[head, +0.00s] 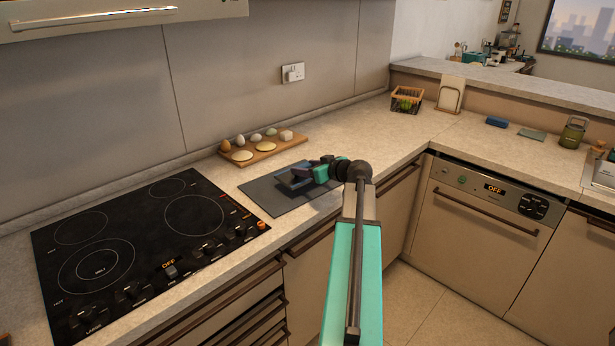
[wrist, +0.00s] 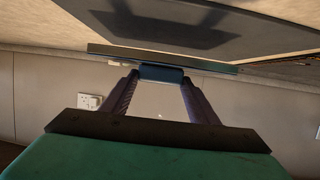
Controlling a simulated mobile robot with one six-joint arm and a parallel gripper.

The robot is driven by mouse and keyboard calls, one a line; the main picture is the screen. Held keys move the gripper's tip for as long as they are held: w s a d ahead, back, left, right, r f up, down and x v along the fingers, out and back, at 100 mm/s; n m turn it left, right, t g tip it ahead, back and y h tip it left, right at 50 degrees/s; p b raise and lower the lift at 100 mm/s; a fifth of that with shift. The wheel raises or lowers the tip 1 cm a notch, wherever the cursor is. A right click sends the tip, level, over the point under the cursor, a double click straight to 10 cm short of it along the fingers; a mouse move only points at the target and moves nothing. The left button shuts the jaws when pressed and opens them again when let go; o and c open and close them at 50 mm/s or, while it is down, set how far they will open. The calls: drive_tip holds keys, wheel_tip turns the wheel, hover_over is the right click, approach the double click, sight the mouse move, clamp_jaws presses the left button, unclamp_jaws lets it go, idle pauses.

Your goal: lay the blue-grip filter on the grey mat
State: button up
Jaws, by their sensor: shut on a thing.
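The grey mat (head: 262,193) lies on the counter to the right of the hob in the head view. My gripper (head: 302,174) is over the mat there. In the wrist view the two dark fingers of my gripper (wrist: 160,80) are shut on the blue grip of the blue-grip filter (wrist: 161,73). The filter's thin flat plate shows nearly edge-on beyond the fingertips. The grey mat (wrist: 275,32) also shows at the top of the wrist view, with a dark shadow on it; the filter looks apart from the mat. In the head view the filter is hard to make out against the dark gripper.
A wooden board (head: 262,152) with eggs and round pieces stands just behind the mat. The black hob (head: 135,240) is to the left.

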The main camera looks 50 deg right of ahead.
drive_tip(key=shift+f+p, duration=0.55)
drive_tip(key=shift+f, duration=1.2)
drive_tip(key=shift+f, duration=0.1)
drive_tip(key=o, duration=1.2)
drive_tip(key=b+v, duration=0.2)
drive_tip(key=v, duration=1)
drive_tip(key=shift+s, duration=0.1)
